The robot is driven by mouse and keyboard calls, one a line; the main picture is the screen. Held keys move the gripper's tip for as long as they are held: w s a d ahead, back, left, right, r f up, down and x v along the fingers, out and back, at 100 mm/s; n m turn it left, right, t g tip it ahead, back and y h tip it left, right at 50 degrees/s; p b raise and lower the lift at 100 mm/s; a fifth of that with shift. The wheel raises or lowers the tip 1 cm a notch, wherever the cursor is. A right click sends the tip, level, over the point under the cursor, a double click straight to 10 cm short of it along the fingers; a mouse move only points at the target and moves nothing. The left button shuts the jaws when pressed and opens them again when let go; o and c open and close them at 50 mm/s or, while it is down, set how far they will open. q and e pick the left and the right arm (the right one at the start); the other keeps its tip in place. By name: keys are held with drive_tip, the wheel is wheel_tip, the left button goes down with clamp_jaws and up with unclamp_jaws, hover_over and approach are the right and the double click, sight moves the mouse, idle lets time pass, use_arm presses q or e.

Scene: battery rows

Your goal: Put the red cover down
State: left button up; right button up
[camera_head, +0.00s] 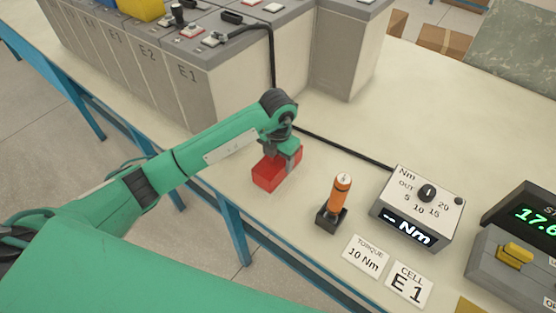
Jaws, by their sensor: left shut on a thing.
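My left gripper (281,152) reaches in from the left and is shut on the red cover (270,174). The cover is a red block-like piece low over the front part of the cream table (330,150). It looks at or very near the tabletop; I cannot tell whether it touches. The gripper hides its upper back part. My right gripper is not in view.
An orange screwdriver (340,190) stands in a black holder right of the cover. A torque box (419,207) and cards reading 10 Nm (366,256) and E1 (408,286) lie further right. Grey battery cells (190,90) stand behind. A black cable (345,147) crosses the table.

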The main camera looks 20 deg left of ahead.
use_arm(q)
drive_tip(key=shift+f, duration=0.85)
drive_tip(key=o, duration=1)
drive_tip(key=shift+c, duration=0.2)
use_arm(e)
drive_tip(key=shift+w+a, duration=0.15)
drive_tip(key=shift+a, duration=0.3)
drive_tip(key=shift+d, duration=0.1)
